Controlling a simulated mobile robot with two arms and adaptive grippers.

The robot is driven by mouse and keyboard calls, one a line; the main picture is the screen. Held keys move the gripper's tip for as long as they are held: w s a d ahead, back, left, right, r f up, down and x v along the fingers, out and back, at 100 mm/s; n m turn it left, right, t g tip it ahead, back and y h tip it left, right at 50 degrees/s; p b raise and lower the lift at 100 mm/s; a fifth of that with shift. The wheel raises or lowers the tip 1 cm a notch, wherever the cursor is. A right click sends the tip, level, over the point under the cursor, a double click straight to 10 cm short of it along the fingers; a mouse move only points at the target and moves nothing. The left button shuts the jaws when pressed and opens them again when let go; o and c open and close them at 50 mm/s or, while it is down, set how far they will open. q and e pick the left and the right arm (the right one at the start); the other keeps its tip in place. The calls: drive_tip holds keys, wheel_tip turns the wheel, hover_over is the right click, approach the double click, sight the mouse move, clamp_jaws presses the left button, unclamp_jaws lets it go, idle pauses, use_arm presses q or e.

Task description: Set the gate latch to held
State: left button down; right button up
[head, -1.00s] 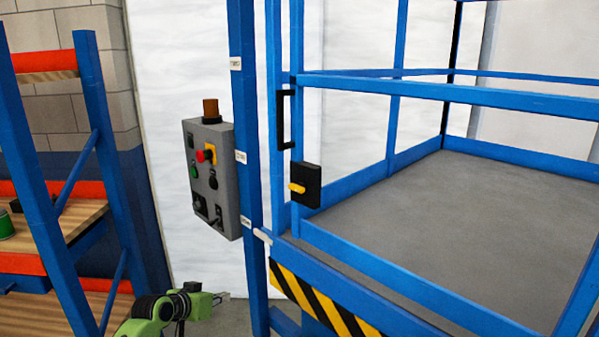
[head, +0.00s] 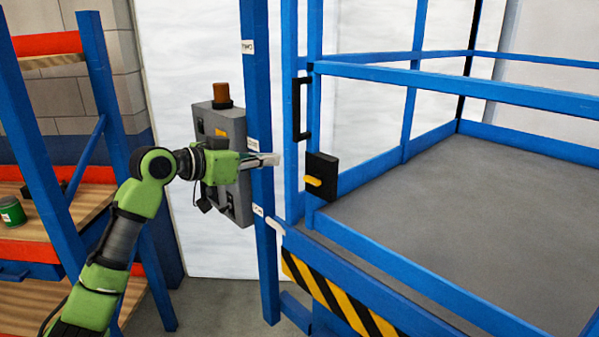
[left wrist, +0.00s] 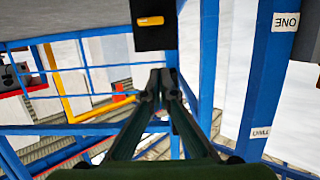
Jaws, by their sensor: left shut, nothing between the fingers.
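The gate latch is a black box (head: 321,176) with a small yellow lever (head: 314,181), on the blue gate post of the platform in the head view. The lever lies about level. In the left wrist view the black box (left wrist: 153,36) and yellow lever (left wrist: 150,21) show at the top, beyond my fingers. My left gripper (head: 274,159) is shut and empty, in front of the blue upright, left of the latch and apart from it. Its closed fingertips also show in the left wrist view (left wrist: 161,72). My right gripper is not in view.
A grey control box (head: 233,190) with an amber beacon (head: 221,93) hangs behind my left gripper, partly hidden by it. A black handle (head: 301,108) sits above the latch. Blue rails (head: 450,88) enclose the platform. A shelf (head: 40,250) with a green can (head: 11,211) stands at left.

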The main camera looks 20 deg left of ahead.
use_arm(q)
drive_tip(key=w, duration=0.1)
drive_tip(key=p, duration=0.5)
hover_over(315, 179)
drive_tip(key=s+a, duration=0.2)
drive_tip(key=a, duration=0.2)
drive_tip(key=shift+d+f, duration=0.2)
drive_tip(key=shift+f, duration=0.8)
drive_tip(key=f, duration=0.2)
drive_tip(key=shift+w+d+f+p, duration=0.1)
drive_tip(key=shift+w+f+p, duration=0.1)
drive_tip(key=shift+f+p, duration=0.2)
drive_tip(key=shift+s+f, duration=0.1)
drive_tip(key=shift+f, duration=0.8)
